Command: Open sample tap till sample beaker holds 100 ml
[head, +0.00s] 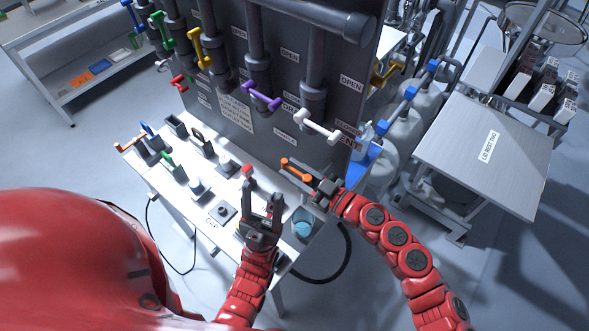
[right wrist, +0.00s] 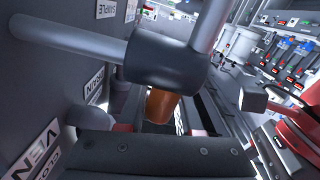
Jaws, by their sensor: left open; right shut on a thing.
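My right gripper (head: 318,188) is shut on an orange bar-like piece (head: 296,169) beside the dark panel. In the right wrist view, the orange piece (right wrist: 160,105) shows below a dark grey pipe fitting (right wrist: 165,60); I cannot tell whether it is the sample tap's handle. My left gripper (head: 263,208) is open and empty above the white bench, pointing toward the panel. A small blue vessel (head: 303,229) stands on the bench to its right. I cannot confirm that it is the sample beaker, nor read any level.
The panel (head: 240,90) carries pipes with yellow (head: 203,50), purple (head: 262,97) and white (head: 317,127) handles. The white bench (head: 180,180) holds several small items, including a red-topped one (head: 249,172). A grey table (head: 490,150) and grey tanks stand to the right.

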